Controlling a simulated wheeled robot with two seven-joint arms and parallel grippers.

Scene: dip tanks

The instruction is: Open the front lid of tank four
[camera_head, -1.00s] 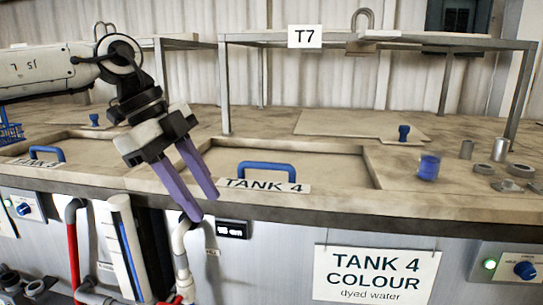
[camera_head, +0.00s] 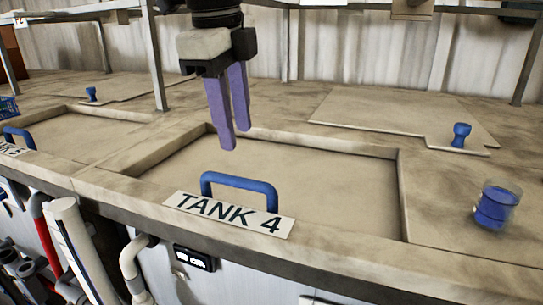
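The front lid of tank four (camera_head: 320,190) is a flat beige panel lying shut in its recess. Its blue bar handle (camera_head: 240,182) stands at the front edge, just behind the TANK 4 label (camera_head: 228,214). My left gripper (camera_head: 237,140) points down with two purple fingers, above and behind the handle in the picture. The fingers are a little apart with nothing between them, and they look clear of the handle. My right gripper is not in view.
A blue cup (camera_head: 495,206) stands on the deck at the right. A rear lid (camera_head: 380,110) with a blue knob (camera_head: 461,134) lies behind. A metal frame (camera_head: 153,60) rises at the back. Another blue handle (camera_head: 18,137) is at the left.

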